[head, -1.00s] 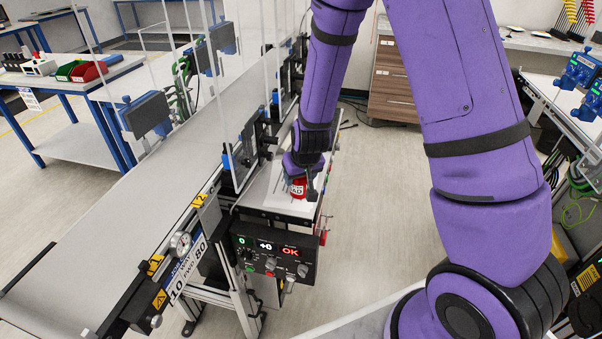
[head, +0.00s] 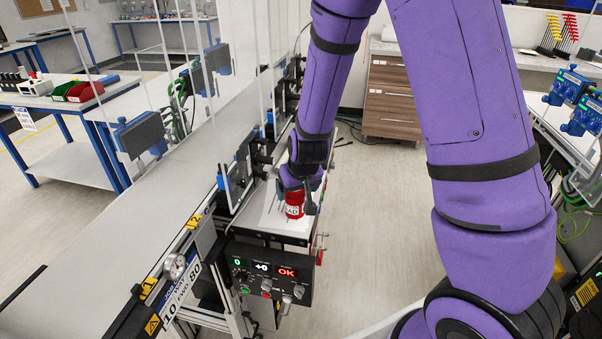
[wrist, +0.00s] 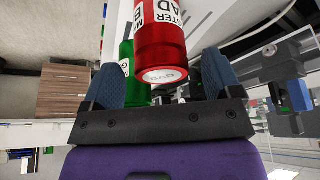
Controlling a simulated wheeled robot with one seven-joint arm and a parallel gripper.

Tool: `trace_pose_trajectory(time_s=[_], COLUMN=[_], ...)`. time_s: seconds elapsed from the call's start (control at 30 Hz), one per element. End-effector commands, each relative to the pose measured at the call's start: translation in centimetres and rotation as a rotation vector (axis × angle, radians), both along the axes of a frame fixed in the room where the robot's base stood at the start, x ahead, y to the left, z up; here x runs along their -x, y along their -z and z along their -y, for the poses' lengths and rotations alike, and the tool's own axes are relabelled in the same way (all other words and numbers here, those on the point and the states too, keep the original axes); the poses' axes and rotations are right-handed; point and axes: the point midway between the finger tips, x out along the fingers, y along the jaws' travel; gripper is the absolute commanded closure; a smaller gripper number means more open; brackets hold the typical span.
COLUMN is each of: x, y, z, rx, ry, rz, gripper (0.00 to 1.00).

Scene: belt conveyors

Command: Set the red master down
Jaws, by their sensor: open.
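The red master (head: 295,205) is a red cylinder with a white label. It stands on the white top of the small side table (head: 276,222) beside the conveyor. In the wrist view the red master (wrist: 161,45) lies between the two blue-padded fingers. My gripper (head: 300,190) is open around it, and the wrist view shows my gripper (wrist: 163,75) with some room beside the red master. A green cylinder (wrist: 127,60) shows behind it in the wrist view, partly hidden. The red master's far side is hidden.
The conveyor belt (head: 110,225) runs along the left, with clear guards and sensor brackets (head: 235,175) close beside my gripper. A control box (head: 268,272) reading OK hangs at the table's front. A wooden drawer unit (head: 393,95) stands behind.

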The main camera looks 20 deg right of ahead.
Motion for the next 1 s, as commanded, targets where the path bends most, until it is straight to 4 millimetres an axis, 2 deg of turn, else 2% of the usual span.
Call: trace_pose_trajectory(time_s=[0.1, 0.4, 0.7, 1.0], x=[0.7, 2.1, 2.9, 3.2], y=[-1.9, -5.1, -7.0, -7.8], z=[-0.1, -0.1, -0.1, 0.0], rx=[0.000, -0.001, 0.001, -0.001], ry=[-0.003, -0.003, -0.002, -0.001], rz=[0.005, 0.003, 0.002, 0.000], gripper=[0.16, 0.16, 0.16, 0.16])
